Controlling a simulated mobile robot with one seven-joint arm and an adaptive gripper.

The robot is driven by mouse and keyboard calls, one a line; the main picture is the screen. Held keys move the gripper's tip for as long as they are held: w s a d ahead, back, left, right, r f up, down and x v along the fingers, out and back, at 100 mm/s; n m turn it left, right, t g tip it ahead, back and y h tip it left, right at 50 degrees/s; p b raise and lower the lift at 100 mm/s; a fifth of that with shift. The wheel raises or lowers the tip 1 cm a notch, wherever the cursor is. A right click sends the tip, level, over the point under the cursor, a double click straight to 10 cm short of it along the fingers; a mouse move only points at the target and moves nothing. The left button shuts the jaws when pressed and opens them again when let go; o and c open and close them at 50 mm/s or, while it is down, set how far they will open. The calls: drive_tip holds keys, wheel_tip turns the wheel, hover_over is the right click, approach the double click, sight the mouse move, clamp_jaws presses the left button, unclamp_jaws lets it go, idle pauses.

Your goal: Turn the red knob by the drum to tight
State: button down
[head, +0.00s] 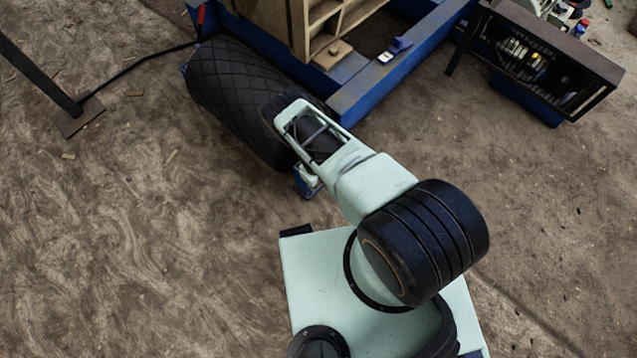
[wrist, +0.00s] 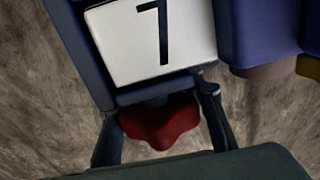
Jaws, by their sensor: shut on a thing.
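The red knob (wrist: 158,124) is in the lower middle of the wrist view, below a white plate, with its lobed edge facing me. My gripper (wrist: 159,103) has one dark finger on each side of the knob and is shut on it. The black ribbed drum (head: 238,98) lies at the upper left of the head view, beside the blue frame. In the head view my arm reaches to the drum's near end and hides the knob and the fingertips. No tight mark can be made out.
The white plate (wrist: 130,45) with a black figure like a 7 sits in a dark blue holder just above the knob. Blue parts (wrist: 262,35) stand close on the right. In the head view the blue frame (head: 390,65) runs beyond my arm; brown ground is open at left.

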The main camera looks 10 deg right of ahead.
drive_tip(key=c, duration=1.4)
unclamp_jaws()
drive_tip(key=shift+c, duration=0.2)
drive_tip(key=shift+r, duration=0.1)
drive_tip(key=shift+r, duration=0.65)
drive_tip(key=r, duration=0.7)
drive_tip(key=a+r, duration=0.1)
drive_tip(key=r, duration=0.2)
drive_tip(key=shift+s+r, duration=0.2)
drive_tip(key=shift+s, duration=0.15)
